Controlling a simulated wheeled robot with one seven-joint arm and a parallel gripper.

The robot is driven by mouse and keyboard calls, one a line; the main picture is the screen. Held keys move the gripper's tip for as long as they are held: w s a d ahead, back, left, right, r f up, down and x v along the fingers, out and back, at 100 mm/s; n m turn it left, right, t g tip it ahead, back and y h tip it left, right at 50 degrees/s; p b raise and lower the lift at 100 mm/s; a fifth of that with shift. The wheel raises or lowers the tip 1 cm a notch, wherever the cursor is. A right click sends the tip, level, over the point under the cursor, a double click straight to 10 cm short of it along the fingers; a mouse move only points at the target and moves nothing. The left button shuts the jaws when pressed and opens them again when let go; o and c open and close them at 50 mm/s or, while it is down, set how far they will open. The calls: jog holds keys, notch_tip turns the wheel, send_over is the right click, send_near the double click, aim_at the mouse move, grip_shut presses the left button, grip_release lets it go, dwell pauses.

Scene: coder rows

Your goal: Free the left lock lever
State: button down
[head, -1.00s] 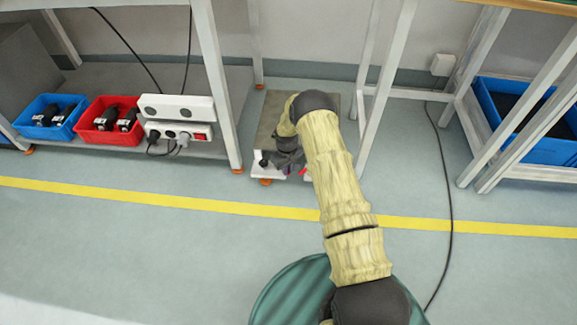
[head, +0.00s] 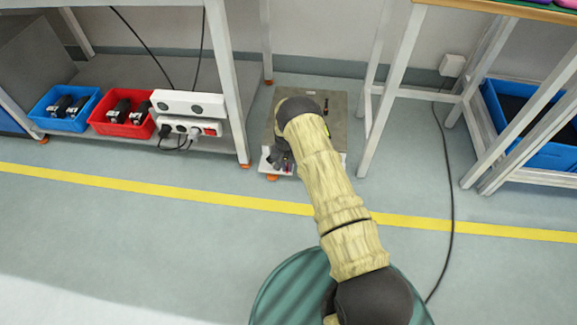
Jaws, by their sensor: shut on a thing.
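A low grey-brown platform (head: 338,128) with a pale front edge and orange feet stands on the floor between two workbenches. The left lock lever is a small dark part at the platform's front left corner, mostly hidden by my gripper. My gripper (head: 278,160) is at that corner, small and dark in the head view, and is shut on the left lock lever. My wrist and arm cover the middle of the platform. The lever's exact tilt cannot be made out.
A blue bin (head: 66,108) and a red bin (head: 122,116) with dark parts, and a white power strip (head: 188,103), sit on the left bench's shelf. Bench legs (head: 228,85) (head: 385,110) flank the platform. A black cable (head: 450,200) lies on the right floor.

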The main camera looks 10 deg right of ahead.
dwell(0.4)
jog(key=c, duration=1.5)
grip_release()
jog(key=r+p, duration=0.2)
jog(key=r, duration=0.3)
jog(key=r+p, duration=0.3)
jog(key=r, duration=0.3)
jog(key=r+p, duration=0.3)
jog(key=r, duration=0.3)
jog(key=shift+a+r, duration=0.15)
jog(key=shift+a, duration=0.1)
